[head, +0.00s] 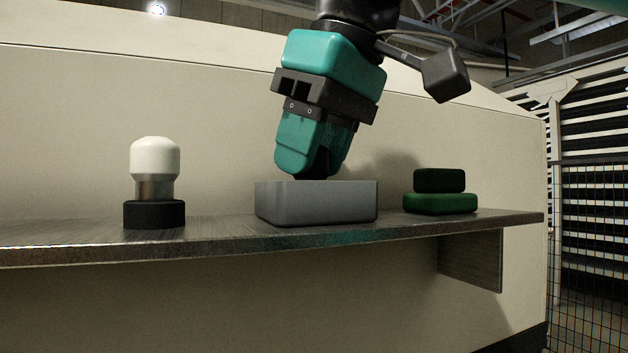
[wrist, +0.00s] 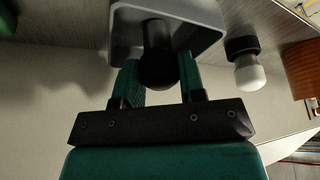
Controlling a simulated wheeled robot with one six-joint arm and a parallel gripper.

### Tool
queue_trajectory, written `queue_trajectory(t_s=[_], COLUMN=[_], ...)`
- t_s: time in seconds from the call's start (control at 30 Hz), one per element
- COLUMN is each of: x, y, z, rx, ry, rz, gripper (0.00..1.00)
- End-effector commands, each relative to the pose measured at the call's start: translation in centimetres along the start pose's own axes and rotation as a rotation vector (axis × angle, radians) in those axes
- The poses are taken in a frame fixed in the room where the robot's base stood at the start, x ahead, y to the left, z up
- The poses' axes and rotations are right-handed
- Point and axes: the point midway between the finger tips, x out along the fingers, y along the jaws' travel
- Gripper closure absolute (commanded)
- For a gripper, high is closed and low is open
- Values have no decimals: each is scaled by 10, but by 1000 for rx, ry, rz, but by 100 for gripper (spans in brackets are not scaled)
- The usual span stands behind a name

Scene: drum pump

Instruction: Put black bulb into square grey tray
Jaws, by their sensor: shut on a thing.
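The square grey tray (head: 316,204) stands on the shelf, below my gripper (head: 318,170). It also shows at the top of the wrist view (wrist: 208,14), open side facing the camera. The black bulb (wrist: 158,71) is between my gripper's two teal fingers, which are shut on it. Its narrower base end points into the tray's opening. In the head view the fingers and the tray wall mostly hide the bulb. I cannot tell whether its base touches the tray floor.
A white bulb (head: 155,158) stands upright in a black round holder (head: 154,214) to the left of the tray. A dark green block (head: 439,181) sits on a green tray (head: 440,203) to the right. The metal shelf (head: 220,235) has bare room between them.

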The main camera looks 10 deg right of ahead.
Motion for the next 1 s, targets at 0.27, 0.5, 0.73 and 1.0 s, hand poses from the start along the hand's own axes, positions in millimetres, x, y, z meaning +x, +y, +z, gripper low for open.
queue_trajectory(t_s=[0.27,0.5,0.73,1.0], x=[0,2,2,-7], y=[0,0,0,0], z=[0,1,1,-2], rx=[0,0,0,0], ry=[0,0,0,1], rz=[0,0,0,0], gripper=[86,37,37,37])
